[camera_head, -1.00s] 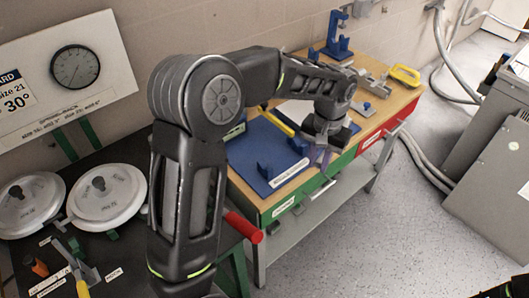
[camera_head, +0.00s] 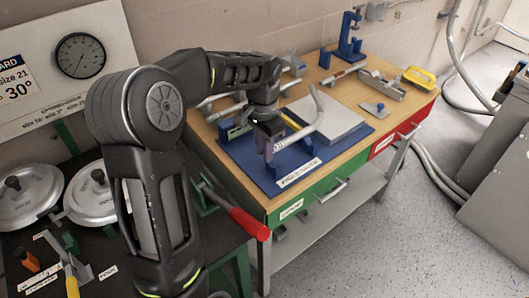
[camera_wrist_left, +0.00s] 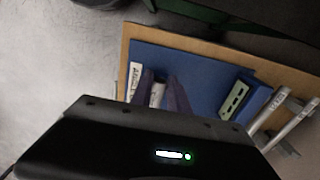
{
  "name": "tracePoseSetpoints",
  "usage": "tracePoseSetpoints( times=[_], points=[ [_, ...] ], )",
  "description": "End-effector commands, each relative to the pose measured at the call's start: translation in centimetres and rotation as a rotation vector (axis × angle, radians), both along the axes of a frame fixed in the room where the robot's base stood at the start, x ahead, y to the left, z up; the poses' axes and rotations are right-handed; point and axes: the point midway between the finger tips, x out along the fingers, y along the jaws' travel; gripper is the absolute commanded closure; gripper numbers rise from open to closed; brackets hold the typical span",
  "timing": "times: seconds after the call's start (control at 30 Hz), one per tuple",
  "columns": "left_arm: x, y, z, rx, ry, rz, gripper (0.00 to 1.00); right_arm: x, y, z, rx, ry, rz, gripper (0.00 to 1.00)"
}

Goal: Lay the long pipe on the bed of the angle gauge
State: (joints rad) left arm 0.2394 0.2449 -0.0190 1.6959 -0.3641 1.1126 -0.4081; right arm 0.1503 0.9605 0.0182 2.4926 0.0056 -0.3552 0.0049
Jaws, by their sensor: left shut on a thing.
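My left gripper (camera_head: 267,150) points down over the blue board (camera_head: 243,158) at the near left of the wooden bench. It is shut on a grey bent pipe (camera_head: 304,132), whose straight part runs right and whose free end bends up and back. I cannot tell whether the pipe touches the board. In the left wrist view the fingers (camera_wrist_left: 163,95) have the pale pipe (camera_wrist_left: 157,94) between them. A blue block with a pale green face (camera_wrist_left: 235,99) stands on the board there; I take the board and its blocks for the angle gauge. My right gripper is not in view.
A light grey plate (camera_head: 338,117) lies right of the held pipe. Other grey pipes (camera_wrist_left: 294,124) lie beside the board. A blue stand (camera_head: 350,42), a grey vise-like tool (camera_head: 378,84) and a yellow-handled item (camera_head: 420,77) occupy the far bench. A red-handled lever (camera_head: 248,222) sticks out at the near left.

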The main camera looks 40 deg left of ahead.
Motion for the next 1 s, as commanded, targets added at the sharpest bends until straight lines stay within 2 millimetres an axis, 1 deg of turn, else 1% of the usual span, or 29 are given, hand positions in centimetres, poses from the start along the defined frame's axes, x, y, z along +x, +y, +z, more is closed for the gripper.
tracePoseSetpoints(
  times=[0.17, 0.37, 0.8, 1.0],
  points=[
    [0.1, 0.0, 0.1, 0.000, -0.003, 0.001, 1.00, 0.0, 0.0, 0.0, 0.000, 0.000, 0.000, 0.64],
    [0.0, 0.0, -0.1, 0.004, -0.021, -0.003, 1.00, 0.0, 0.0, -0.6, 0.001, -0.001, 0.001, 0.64],
    [0.0, 0.0, -3.0, 0.004, -0.021, -0.004, 1.00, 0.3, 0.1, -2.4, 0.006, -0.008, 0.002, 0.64],
    [0.0, 0.0, -3.9, 0.005, -0.022, -0.003, 1.00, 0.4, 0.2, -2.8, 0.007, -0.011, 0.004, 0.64]
  ],
)
